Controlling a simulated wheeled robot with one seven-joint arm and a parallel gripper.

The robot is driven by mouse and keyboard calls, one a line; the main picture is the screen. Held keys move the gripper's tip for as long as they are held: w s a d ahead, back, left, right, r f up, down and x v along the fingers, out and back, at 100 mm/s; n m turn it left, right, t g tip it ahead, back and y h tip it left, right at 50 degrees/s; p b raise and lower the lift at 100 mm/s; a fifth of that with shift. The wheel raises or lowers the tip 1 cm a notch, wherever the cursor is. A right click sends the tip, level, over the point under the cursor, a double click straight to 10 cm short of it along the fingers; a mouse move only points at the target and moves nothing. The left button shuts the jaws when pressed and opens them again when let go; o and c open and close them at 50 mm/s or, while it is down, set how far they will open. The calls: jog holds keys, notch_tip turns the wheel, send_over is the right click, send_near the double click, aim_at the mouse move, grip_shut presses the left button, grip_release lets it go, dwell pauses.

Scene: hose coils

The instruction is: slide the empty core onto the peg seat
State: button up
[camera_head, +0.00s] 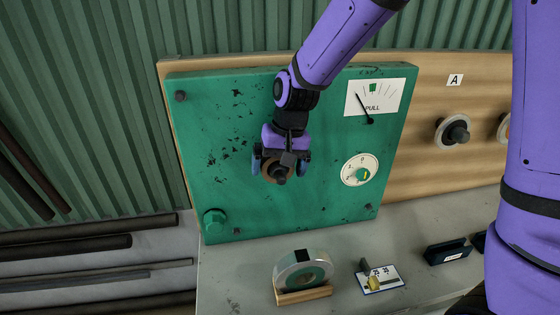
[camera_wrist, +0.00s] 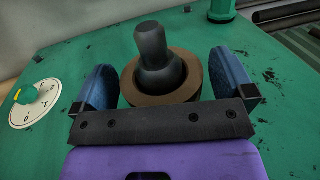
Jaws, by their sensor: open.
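The brown ring-shaped empty core (camera_wrist: 165,99) sits around the dark peg seat (camera_wrist: 155,50) on the green panel. In the head view the core (camera_head: 269,167) is partly hidden behind my gripper, and the peg's rounded end (camera_head: 280,176) sticks out through it. My gripper (camera_wrist: 162,82) is open, with one blue finger on each side of the core. Small gaps seem to show between the fingers and the core in the wrist view. My gripper also shows in front of the panel in the head view (camera_head: 283,165).
The green panel (camera_head: 225,120) carries a dial (camera_head: 360,170), a "PULL" gauge (camera_head: 376,98) and a green knob (camera_head: 214,221). Another ringed peg (camera_head: 453,132) is under label A (camera_head: 455,80).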

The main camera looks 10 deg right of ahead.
jog(key=c, duration=0.9)
jog(key=shift+s, duration=0.4)
jog(key=shift+s, duration=3.7)
jog(key=shift+s, duration=0.1)
jog(key=shift+s, duration=3.05)
